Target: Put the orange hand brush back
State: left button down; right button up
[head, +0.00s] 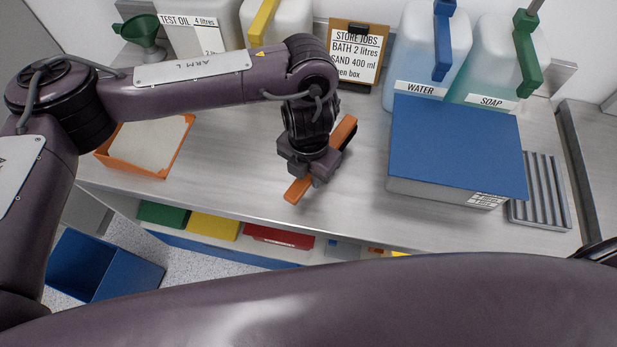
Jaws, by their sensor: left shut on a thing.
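The orange hand brush (298,189) is in my left gripper (313,180), above the middle of the grey worktop (230,180). Its orange handle points toward the front edge. Its other end, orange with dark bristles, points up and to the right behind the gripper. My left gripper is shut on the brush, and the gripper hides its middle. I cannot tell whether the brush touches the worktop. An orange tray (165,170) with a pale filling stands on the worktop at the left. My right gripper is not in view.
A box with a blue lid (455,145) stands at the right, beside a ribbed grey block (542,190). Water (405,50) and soap (485,60) containers and a store jobs board (350,70) line the back. Coloured bins, including a red one (278,236), sit below the front edge.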

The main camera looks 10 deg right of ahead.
pick_arm(q)
notch_tip(320, 180, down, 4)
jog(key=shift+r, duration=0.2)
jog(key=shift+f+b, duration=0.2)
jog(key=shift+b, duration=0.1)
jog(key=c, duration=1.1)
grip_release()
jog(key=shift+r, duration=0.1)
jog(key=shift+r, duration=0.1)
